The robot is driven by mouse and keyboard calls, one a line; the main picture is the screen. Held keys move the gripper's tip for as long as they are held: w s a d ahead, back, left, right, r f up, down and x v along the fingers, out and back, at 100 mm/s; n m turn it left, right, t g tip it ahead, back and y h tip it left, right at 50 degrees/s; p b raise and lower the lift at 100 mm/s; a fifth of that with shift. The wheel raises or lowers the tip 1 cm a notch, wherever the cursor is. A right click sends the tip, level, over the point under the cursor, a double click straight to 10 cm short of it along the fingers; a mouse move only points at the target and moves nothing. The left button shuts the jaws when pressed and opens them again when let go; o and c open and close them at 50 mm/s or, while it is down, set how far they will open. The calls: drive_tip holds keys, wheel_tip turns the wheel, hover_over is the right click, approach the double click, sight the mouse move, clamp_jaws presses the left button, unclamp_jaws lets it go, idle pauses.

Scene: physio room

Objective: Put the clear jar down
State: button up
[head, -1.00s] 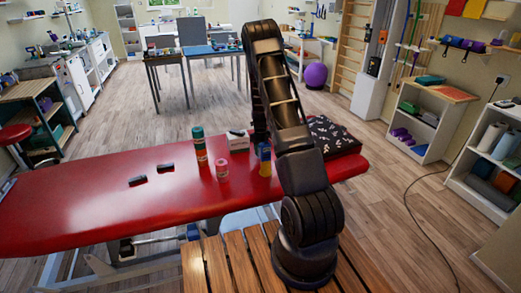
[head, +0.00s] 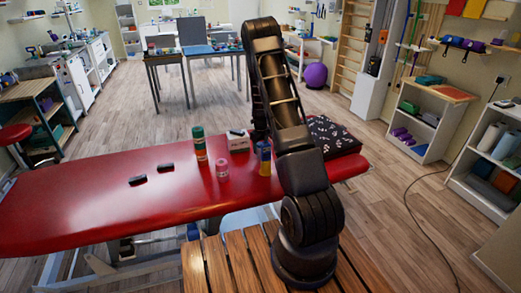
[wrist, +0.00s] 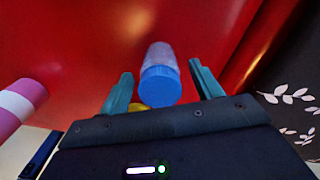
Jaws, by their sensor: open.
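The clear jar (wrist: 160,56) has a blue lid and shows in the wrist view, lid toward the camera, over the red treatment table (head: 90,212). My gripper (wrist: 163,80) is open, with one teal finger on each side of the jar. Gaps show between the jar and both fingers. The jar seems to stand on the red top, but its base is hard to make out. In the head view my arm hides the gripper, and I cannot make out the jar there.
A green-and-orange bottle (head: 199,144), a pink container (head: 222,170), a white box (head: 238,141) and a blue-and-yellow item (head: 264,158) stand near my arm. A black patterned cushion (head: 332,138) lies right. The table's left part is mostly clear.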

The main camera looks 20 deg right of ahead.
wheel_tip(320, 180, up, 11)
drive_tip(key=shift+r, duration=0.1)
drive_tip(key=s+a+r+n+t+y, duration=0.1)
drive_tip(key=s+a+r+n, duration=0.2)
drive_tip(key=s+r+n, duration=0.75)
drive_tip(key=s+a+r+n+t, duration=0.1)
drive_tip(key=s+a+r+n, duration=0.25)
drive_tip(key=s+r, duration=0.8)
drive_tip(key=s+a+r+n+t, duration=0.1)
drive_tip(key=s+r+n, duration=0.2)
drive_tip(key=s+n, duration=0.2)
drive_tip(key=s+a+r+n, duration=0.1)
drive_tip(key=s+r+n, duration=0.2)
drive_tip(key=s+n, duration=0.3)
drive_tip(key=s+a+r+n+t+h, duration=0.1)
drive_tip(key=s+r+n, duration=0.3)
drive_tip(key=s, duration=0.8)
drive_tip(key=shift+s+n+t, duration=0.3)
drive_tip(key=shift+s+n, duration=0.05)
drive_tip(key=shift+n, duration=0.55)
